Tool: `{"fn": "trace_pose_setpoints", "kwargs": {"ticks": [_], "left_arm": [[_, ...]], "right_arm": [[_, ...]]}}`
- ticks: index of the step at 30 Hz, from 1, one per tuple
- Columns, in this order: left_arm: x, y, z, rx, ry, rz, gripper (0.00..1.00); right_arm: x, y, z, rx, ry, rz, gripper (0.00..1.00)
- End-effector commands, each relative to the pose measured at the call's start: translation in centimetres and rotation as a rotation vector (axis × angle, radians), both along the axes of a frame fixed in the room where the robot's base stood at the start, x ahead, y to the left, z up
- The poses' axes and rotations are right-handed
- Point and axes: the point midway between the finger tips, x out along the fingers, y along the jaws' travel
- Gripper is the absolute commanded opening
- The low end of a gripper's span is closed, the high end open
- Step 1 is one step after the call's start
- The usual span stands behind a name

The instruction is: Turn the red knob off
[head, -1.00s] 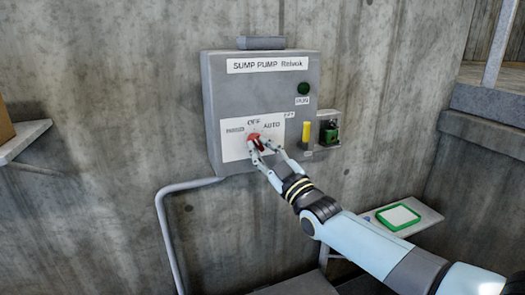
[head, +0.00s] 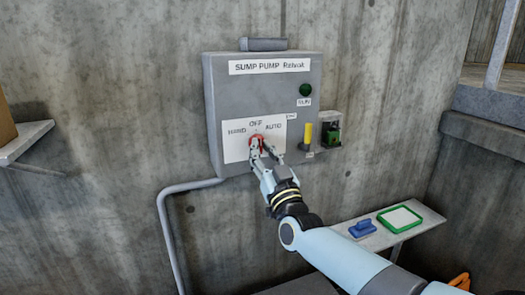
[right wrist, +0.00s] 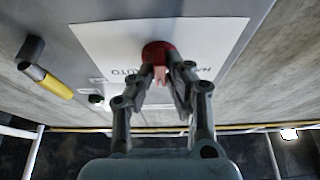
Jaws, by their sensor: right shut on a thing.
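The red knob (head: 256,138) sits on a white label plate on the front of the grey sump pump box (head: 216,110). The plate reads HAND, OFF and AUTO around the knob. My right gripper (head: 262,148) is at the knob, shut on it, and its fingers partly cover it. In the right wrist view, the red knob (right wrist: 157,50) shows between and beyond the fingertips of my right gripper (right wrist: 168,76). The knob's exact pointing direction is hard to tell. My left gripper is not in view.
A yellow handle (head: 308,134) and a green-and-black device (head: 331,130) sit right of the plate. A green indicator (head: 305,90) is above. A shelf at lower right holds a blue object (head: 362,229) and a green-rimmed tray (head: 381,224). Conduit (head: 165,230) runs down the wall.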

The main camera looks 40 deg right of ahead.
Motion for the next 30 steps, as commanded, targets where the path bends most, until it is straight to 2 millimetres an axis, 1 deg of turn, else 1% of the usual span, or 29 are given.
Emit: {"fn": "trace_pose_setpoints", "kwargs": {"ticks": [1, 11, 12, 16, 17, 25, 28, 30], "left_arm": [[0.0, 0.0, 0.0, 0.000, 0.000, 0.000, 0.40], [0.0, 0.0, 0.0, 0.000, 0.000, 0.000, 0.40], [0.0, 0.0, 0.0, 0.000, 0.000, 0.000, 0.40], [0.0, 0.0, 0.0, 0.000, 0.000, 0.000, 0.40], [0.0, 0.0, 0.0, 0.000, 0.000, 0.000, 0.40], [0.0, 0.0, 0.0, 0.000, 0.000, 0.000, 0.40], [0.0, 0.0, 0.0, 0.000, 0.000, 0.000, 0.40], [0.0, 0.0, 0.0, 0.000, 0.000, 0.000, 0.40]], "right_arm": [[0.1, 0.0, 0.5, 0.002, -0.010, 0.000, 0.00], [0.1, 0.0, 0.5, 0.003, -0.011, 0.000, 0.00], [0.1, 0.0, 0.5, 0.003, -0.012, 0.000, 0.17], [0.1, 0.0, 0.5, 0.002, -0.011, 0.000, 0.34], [0.1, 0.0, 0.4, 0.002, -0.010, 0.000, 0.36], [-0.1, 0.0, 0.1, 0.003, -0.005, 0.001, 0.36], [-0.9, 0.2, -0.3, 0.004, -0.002, 0.001, 0.36], [-2.0, 0.5, -0.9, 0.004, -0.001, 0.001, 0.36]]}}
